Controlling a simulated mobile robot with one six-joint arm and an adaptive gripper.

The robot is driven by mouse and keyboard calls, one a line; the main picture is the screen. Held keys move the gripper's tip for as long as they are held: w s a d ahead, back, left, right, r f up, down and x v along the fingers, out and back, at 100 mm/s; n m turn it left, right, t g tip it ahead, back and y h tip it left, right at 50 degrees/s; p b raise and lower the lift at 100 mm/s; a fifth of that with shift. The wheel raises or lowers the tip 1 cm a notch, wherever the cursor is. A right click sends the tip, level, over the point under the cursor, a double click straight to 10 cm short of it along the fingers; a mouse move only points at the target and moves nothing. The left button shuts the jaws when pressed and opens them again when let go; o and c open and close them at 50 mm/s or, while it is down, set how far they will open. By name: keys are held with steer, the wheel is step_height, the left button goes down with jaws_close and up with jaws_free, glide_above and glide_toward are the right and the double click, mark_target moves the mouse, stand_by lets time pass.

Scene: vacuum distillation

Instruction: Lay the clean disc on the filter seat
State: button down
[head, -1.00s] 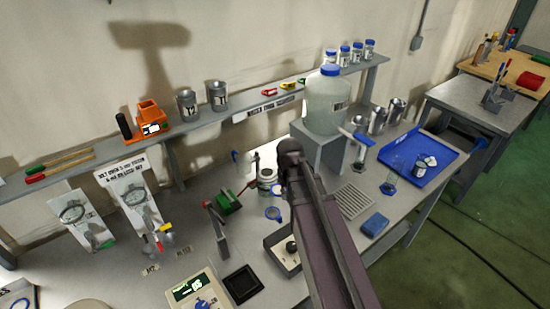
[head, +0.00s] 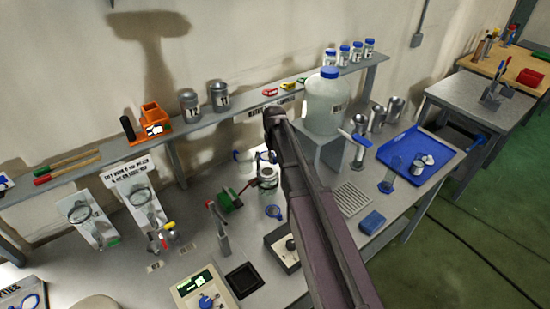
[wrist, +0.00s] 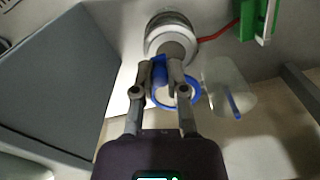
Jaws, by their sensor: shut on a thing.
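In the wrist view my gripper (wrist: 160,78) is shut on the blue tab of a blue-rimmed ring with a pale middle (wrist: 176,97), which looks like the clean disc. The fingers hide part of the tab and rim. A round metal vessel (wrist: 170,38) stands just beyond the fingertips; it may carry the filter seat, but I cannot tell. The ring overlaps the vessel's near side in the picture, and I cannot tell whether they touch. In the head view the vessel (head: 268,180) stands left of my arm, and my gripper is mostly hidden.
A clear vessel with a blue part (wrist: 230,90) lies close right of the ring in the wrist view. A green clamp (wrist: 258,18) and red tube are near the metal vessel. A large blue-capped jar (head: 325,102) stands on a raised stand right of my arm.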

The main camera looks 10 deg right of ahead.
steer(key=shift+f, duration=0.15)
step_height(320, 180, down, 6)
steer(key=b, duration=0.6)
steer(key=shift+f+b, duration=0.25)
steer(key=shift+b, duration=0.15)
steer(key=shift+f+b, duration=0.65)
stand_by(0.7)
steer(key=c, duration=0.6)
jaws_free()
steer(key=shift+r, duration=0.2)
